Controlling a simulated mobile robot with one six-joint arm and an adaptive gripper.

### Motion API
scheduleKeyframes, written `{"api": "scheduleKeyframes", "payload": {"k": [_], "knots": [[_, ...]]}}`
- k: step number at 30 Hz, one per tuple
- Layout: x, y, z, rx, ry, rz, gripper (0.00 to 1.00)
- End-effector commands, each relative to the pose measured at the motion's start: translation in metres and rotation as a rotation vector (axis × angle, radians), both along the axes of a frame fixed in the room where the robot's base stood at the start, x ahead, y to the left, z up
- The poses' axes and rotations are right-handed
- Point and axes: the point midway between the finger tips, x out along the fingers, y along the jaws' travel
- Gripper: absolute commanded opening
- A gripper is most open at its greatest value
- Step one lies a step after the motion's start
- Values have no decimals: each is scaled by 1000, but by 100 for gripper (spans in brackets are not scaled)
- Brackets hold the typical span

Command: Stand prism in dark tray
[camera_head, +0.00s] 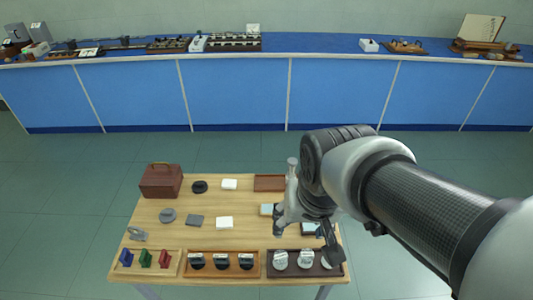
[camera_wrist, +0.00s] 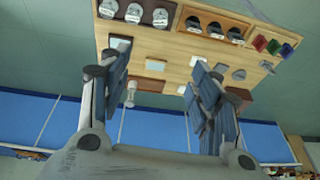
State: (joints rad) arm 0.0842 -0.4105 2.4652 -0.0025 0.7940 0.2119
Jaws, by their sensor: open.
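A dark tray (camera_head: 338,271) at the table's front right holds several round pieces with pale tops. It is at the top left of the wrist view (camera_wrist: 98,12). A small pale blue piece in a dark surround (camera_head: 311,228) lies behind it, partly hidden by my gripper. A pale block (camera_head: 266,210) lies farther back, also in the wrist view (camera_wrist: 155,64). I cannot tell which piece is the prism. My gripper (camera_head: 305,238) is above the table's right side, its fingers apart. The wrist view shows nothing between the fingers (camera_wrist: 160,72).
A brown tray (camera_head: 183,268) of dark round pieces and a light tray (camera_head: 119,268) with blue, red and green pieces line the front edge. A brown box (camera_head: 160,181) stands at the back left. A blue bench (camera_head: 235,92) stands beyond.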

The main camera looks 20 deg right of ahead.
Motion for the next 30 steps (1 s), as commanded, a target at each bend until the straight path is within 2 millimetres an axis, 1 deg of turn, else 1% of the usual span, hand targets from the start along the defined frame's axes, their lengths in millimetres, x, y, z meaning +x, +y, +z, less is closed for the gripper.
{"api": "scheduleKeyframes", "payload": {"k": [1, 3, 6, 9, 13, 30], "knots": [[-13, 6, 12, -16, -35, 61, 57], [-29, 13, 23, -35, -62, 136, 57], [-46, 19, 31, -58, -90, 217, 57], [-57, 21, 35, -72, -106, 263, 57], [-61, 23, 37, -78, -111, 284, 57], [-60, 22, 37, -77, -111, 281, 57]]}}
